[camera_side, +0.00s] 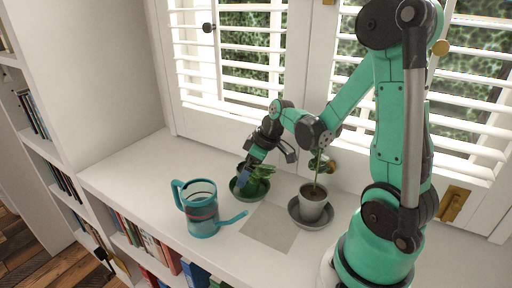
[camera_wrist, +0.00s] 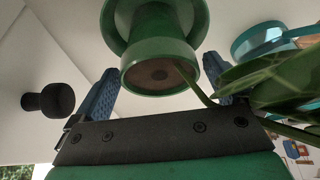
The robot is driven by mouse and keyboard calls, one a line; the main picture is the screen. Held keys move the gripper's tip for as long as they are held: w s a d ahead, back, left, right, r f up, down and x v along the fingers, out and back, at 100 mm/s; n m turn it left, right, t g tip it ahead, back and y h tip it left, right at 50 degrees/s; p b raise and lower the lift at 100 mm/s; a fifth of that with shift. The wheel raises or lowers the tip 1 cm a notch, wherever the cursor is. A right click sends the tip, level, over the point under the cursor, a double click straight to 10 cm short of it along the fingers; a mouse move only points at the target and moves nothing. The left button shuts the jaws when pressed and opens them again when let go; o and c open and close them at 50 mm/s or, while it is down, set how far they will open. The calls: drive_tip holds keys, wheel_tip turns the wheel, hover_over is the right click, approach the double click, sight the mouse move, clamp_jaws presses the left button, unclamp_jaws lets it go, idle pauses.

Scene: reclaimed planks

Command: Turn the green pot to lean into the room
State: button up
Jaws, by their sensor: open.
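The green pot (camera_wrist: 145,72) stands upright on a green saucer (camera_side: 241,194) on the white sill, and dark soil shows inside it in the wrist view. Its plant (camera_side: 262,172) has broad green leaves; the stem leans over the rim to the right in the wrist view, where the leaves (camera_wrist: 285,80) cross in front of the right finger. My gripper (camera_side: 258,165) is at the pot, pointing down. In the wrist view my gripper (camera_wrist: 161,66) is open, with one blue finger on each side of the pot. Contact with the pot cannot be told.
A teal watering can (camera_side: 202,214) stands left of the pot, its spout pointing right. A pale pot (camera_side: 313,206) with a thin plant stands on a grey saucer (camera_side: 297,216) at right. A flat grey square (camera_side: 269,229) lies between. Shuttered windows (camera_side: 250,60) rise behind.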

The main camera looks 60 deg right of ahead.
drive_tip(key=shift+v, duration=2.6)
drive_tip(key=shift+a+r, duration=0.15)
drive_tip(key=shift+a, duration=0.05)
drive_tip(key=s+a+r+m+t+h, duration=0.1)
drive_tip(key=a+r, duration=0.3)
drive_tip(key=a, duration=0.8)
drive_tip(key=shift+a+m+t, duration=0.2)
drive_tip(key=shift+m+t, duration=0.6)
drive_tip(key=shift+d, duration=0.15)
drive_tip(key=n+g, duration=0.2)
hover_over(258, 171)
drive_tip(key=shift+y, duration=0.4)
drive_tip(key=f, duration=0.4)
drive_tip(key=shift+a+f, duration=0.2)
drive_tip(key=shift+a, duration=0.2)
drive_tip(key=shift+d+f, duration=0.15)
drive_tip(key=shift+d, duration=0.1)
drive_tip(key=shift+d+f, duration=0.1)
drive_tip(key=shift+f, duration=0.05)
drive_tip(key=shift+x, duration=2.65)
